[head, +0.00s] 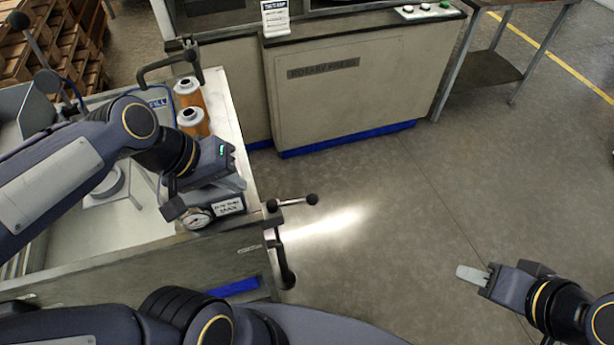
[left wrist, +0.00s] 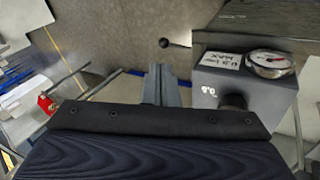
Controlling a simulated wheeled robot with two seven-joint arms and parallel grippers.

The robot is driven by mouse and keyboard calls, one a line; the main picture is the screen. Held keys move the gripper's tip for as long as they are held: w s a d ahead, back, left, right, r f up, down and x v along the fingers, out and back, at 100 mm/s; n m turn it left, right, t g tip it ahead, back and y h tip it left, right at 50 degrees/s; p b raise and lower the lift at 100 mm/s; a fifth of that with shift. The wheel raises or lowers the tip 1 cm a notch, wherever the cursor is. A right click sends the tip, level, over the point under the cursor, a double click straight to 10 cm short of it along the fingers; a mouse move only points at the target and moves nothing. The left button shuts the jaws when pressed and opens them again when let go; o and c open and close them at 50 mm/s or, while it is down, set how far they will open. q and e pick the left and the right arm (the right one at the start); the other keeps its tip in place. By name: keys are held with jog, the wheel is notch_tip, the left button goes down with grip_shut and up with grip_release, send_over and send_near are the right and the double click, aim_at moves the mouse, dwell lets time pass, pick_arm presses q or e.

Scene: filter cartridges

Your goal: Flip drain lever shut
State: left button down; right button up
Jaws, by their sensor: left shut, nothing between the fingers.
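A lever (head: 292,202) with black ball ends sticks out sideways from the front right corner of the bench. A second dark handle (head: 286,272) hangs down below it; I cannot tell for sure which is the drain lever. My left gripper (head: 236,184) is shut and empty, above the bench corner, left of the lever and apart from it. In the left wrist view its closed fingers (left wrist: 166,88) point toward a dark ball knob (left wrist: 165,43). My right gripper (head: 460,272) is over the floor at right, away from the bench; nothing shows in it.
A grey box with a dial gauge (head: 199,220) and a label stands close beside my left gripper; it also shows in the left wrist view (left wrist: 245,90). Two orange cartridges (head: 193,122) stand farther back on the bench. The floor (head: 380,240) right of the lever is clear.

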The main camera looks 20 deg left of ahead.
pick_arm(q)
jog(key=w+a+f+n+g, duration=0.1)
jog(key=w+n, duration=0.1)
jog(key=w, duration=0.5)
jog(key=n+g+y+b, duration=0.2)
jog(key=n+g, duration=0.3)
send_over(294, 202)
jog(key=w+a, duration=0.4)
jog(key=w, duration=0.4)
notch_tip(294, 202, down, 17)
jog(key=shift+w+a+r, duration=0.1)
jog(key=shift+a, duration=0.05)
jog(key=s+d+f, duration=0.3)
jog(key=d+f, duration=0.2)
jog(key=f, duration=0.5)
jog(key=shift+s+d+f, duration=0.2)
jog(key=shift+s+d, duration=0.15)
jog(key=shift+s, duration=0.05)
jog(key=shift+d, duration=0.1)
